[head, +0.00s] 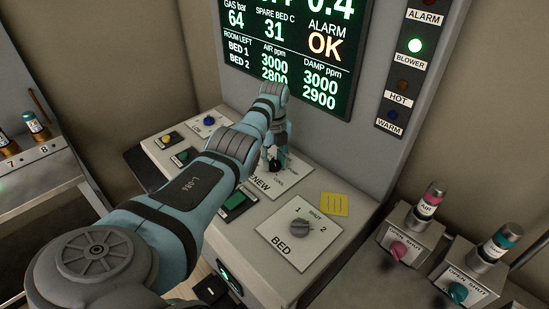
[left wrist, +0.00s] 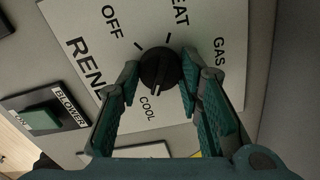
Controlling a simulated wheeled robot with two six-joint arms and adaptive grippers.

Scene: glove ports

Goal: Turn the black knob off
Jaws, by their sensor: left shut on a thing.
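The black knob (left wrist: 160,68) is on the white RENEW plate (left wrist: 100,65), with the labels OFF, HEAT (partly hidden), GAS and COOL around it. Its pale mark appears to face the COOL label. My left gripper (head: 278,157) reaches down to this plate on the console. In the left wrist view its two teal fingers (left wrist: 159,75) are on either side of the knob, shut on it. In the head view the fingers mostly hide the knob. My right gripper is in neither view.
A grey BED knob (head: 300,228) sits on a plate nearer the front, beside a yellow note (head: 334,204). A green BLOWER button (left wrist: 43,122) is beside the RENEW plate. A screen (head: 290,55) rises behind. Two valve boxes (head: 401,252) stand at the right.

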